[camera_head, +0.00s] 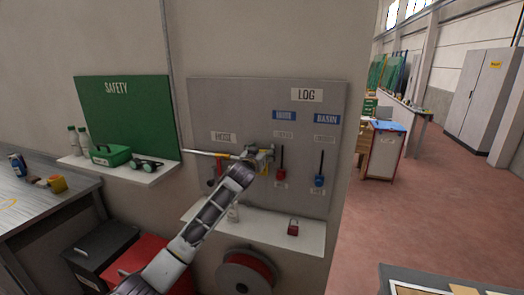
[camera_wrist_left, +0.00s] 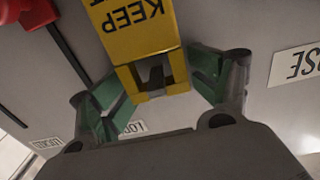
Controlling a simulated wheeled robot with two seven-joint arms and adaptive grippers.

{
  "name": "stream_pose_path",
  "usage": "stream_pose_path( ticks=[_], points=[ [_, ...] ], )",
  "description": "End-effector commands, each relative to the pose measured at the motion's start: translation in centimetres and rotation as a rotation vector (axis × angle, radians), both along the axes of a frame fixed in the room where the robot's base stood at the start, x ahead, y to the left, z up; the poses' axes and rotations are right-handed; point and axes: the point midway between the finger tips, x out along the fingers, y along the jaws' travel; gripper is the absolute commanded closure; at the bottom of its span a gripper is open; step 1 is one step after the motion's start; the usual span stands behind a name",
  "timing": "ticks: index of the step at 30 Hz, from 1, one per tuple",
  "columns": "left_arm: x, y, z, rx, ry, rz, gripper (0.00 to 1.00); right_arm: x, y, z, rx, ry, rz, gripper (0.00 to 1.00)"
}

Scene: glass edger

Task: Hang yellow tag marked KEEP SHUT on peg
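A yellow tag (camera_wrist_left: 135,27) shows in the left wrist view, its word KEEP upside down and the rest cut off by the top edge. My left gripper (camera_wrist_left: 155,68) has its green-padded fingers against both sides of the tag's forked yellow end. In the head view the gripper (camera_head: 262,158) is in front of the grey tool board (camera_head: 225,95), and a bit of the yellow tag (camera_head: 264,169) shows beside it. I cannot make out the peg; the gripper and arm cover part of the board. My right gripper is not in view.
A red-handled tool (camera_head: 281,162) and a blue one (camera_head: 320,170) hang right of the gripper. A pale rod (camera_head: 210,153) sticks out to the left. A red padlock (camera_head: 293,227) sits on the shelf (camera_head: 312,238) below. A hose reel (camera_head: 246,275) is underneath.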

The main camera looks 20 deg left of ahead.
Motion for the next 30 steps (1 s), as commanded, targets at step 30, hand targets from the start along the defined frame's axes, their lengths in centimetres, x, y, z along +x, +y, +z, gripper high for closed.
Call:
stream_pose_path(
  ticks=[30],
  points=[
    [-3.2,0.0,-0.1,-0.001,0.0,-0.001,0.3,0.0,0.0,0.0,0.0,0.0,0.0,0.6]
  ],
)
